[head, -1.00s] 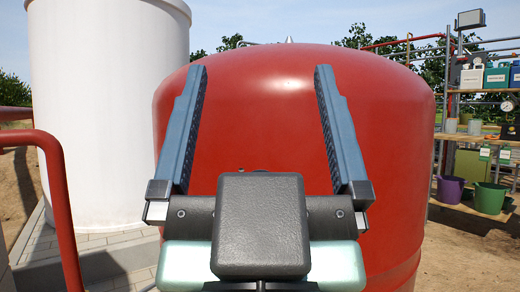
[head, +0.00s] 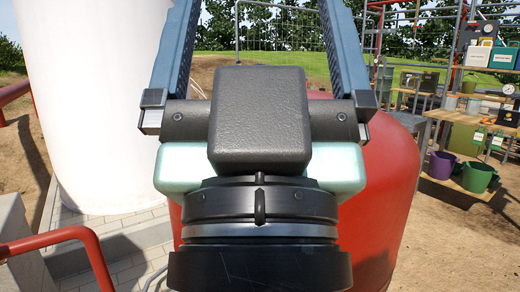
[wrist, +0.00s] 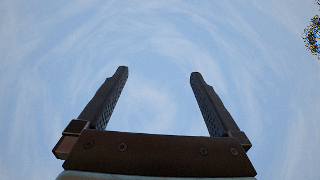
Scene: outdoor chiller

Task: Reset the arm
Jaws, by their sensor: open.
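My gripper fills the middle of the head view, its two blue-grey fingers spread wide and pointing up past the top edge. In the wrist view my gripper (wrist: 160,75) is open and empty, with only sky between the fingers. The fingertips are out of the head view. The dark wrist housing and pale green parts below the fingers are mine and hide much of the red tank (head: 385,205) behind them. I cannot tell the distance from my gripper to the tank.
A white tank (head: 95,100) stands at the left on grey paving. Red railings (head: 60,240) are at the lower left. At the right are shelves with bins, a purple pot (head: 442,165) and a green pot (head: 477,177). A wire fence (head: 290,40) stands behind on grass.

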